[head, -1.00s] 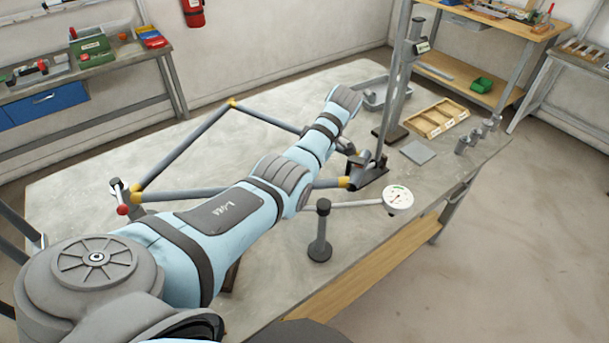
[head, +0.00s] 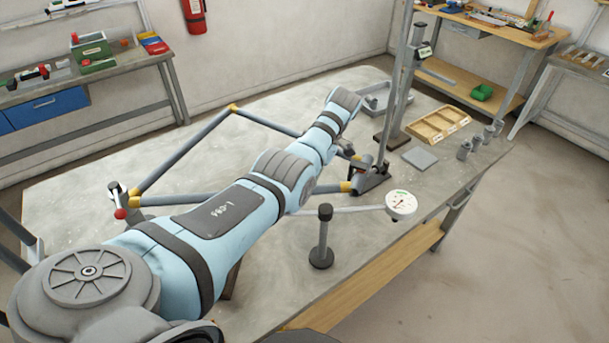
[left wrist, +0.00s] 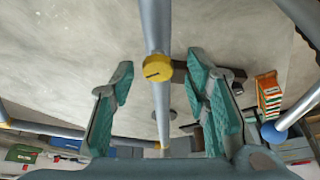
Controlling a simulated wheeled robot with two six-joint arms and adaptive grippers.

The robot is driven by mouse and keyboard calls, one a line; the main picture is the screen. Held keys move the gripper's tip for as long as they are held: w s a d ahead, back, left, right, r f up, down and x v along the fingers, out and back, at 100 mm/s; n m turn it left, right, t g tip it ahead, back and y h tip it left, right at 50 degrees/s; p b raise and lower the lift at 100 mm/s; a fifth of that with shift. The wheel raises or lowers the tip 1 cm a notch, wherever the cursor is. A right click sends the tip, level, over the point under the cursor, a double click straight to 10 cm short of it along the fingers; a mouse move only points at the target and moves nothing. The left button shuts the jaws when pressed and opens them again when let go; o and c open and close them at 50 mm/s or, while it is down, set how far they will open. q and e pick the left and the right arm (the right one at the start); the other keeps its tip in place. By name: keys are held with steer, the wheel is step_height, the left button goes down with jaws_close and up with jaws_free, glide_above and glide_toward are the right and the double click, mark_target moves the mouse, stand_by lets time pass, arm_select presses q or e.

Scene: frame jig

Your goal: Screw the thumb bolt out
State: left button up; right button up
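A frame of grey tubes with yellow corner joints (head: 233,107) stands on the table. My left arm reaches across it, and its wrist hides the left gripper in the head view. In the left wrist view my left gripper (left wrist: 158,72) is open, its teal-padded fingers spread either side of a grey tube (left wrist: 158,35) and a yellow joint with a dark slot (left wrist: 157,69). The fingers look clear of the tube. I cannot pick out the thumb bolt for certain. A red knob (head: 120,214) sits on a clamp at the frame's left corner. My right gripper is not in view.
A dial gauge (head: 401,204) on a black-based post (head: 321,258) stands at the front edge. A dark fixture (head: 372,178) holds the frame's right corner, beside a tall column (head: 398,85). A wooden tray (head: 438,123) and grey plate (head: 419,158) lie right. A blue ball (left wrist: 272,133) is near the right finger.

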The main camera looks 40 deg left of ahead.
arm_select(q)
steer(key=shift+r, duration=0.2)
steer(key=v, duration=0.7)
